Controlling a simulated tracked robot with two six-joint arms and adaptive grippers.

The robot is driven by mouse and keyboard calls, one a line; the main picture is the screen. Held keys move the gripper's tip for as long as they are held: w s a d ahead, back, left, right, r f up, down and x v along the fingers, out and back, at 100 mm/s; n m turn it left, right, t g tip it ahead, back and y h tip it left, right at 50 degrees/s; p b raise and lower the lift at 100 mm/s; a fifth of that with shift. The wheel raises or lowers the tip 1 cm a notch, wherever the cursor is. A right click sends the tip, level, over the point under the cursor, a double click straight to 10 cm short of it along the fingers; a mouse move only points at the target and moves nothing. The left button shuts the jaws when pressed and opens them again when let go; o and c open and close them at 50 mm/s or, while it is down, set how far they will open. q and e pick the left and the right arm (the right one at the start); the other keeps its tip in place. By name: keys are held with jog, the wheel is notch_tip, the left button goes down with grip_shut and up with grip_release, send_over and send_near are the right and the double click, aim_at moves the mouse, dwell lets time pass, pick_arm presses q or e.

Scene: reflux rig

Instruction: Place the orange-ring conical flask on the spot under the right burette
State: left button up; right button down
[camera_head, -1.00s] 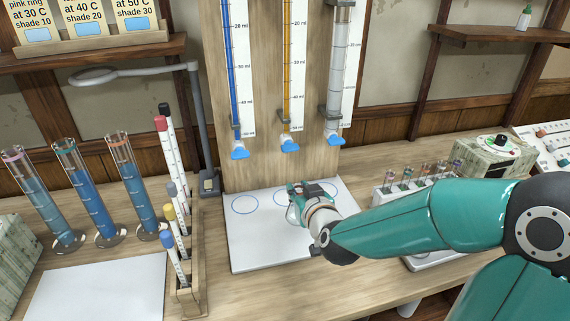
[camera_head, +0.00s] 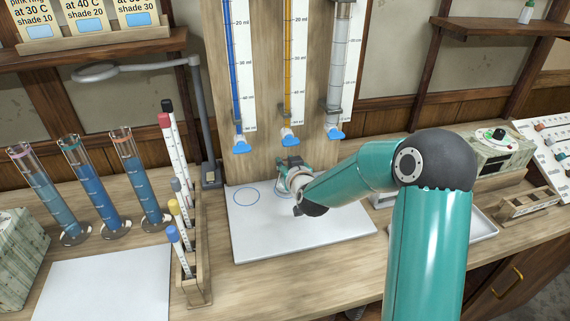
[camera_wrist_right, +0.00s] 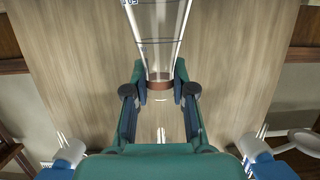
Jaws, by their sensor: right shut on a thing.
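My right gripper (camera_head: 288,168) is in front of the backboard, just below the middle burette's blue tap (camera_head: 289,140). In the right wrist view my right gripper (camera_wrist_right: 160,88) is shut around the neck of the clear, graduated conical flask (camera_wrist_right: 157,38), at its brownish-orange ring (camera_wrist_right: 159,85). I cannot make out the flask clearly in the head view. The right burette (camera_head: 340,62) is clear, with a blue tap (camera_head: 335,133). The spot under it is hidden behind my arm. My left gripper is not in view.
The white board (camera_head: 255,248) shows a bare blue circle (camera_head: 246,197) at left. Measuring cylinders (camera_head: 85,195) and a wooden rack of capped sticks (camera_head: 197,280) stand left. A tray (camera_head: 484,226) and small wooden rack (camera_head: 528,203) are at right.

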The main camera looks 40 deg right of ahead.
jog(key=shift+f, duration=0.2)
jog(key=c, duration=1)
grip_release()
jog(key=shift+o, duration=0.2)
jog(key=shift+s, duration=0.1)
jog(key=b+v, duration=0.1)
jog(key=v, duration=1.1)
jog(key=shift+b, duration=0.35)
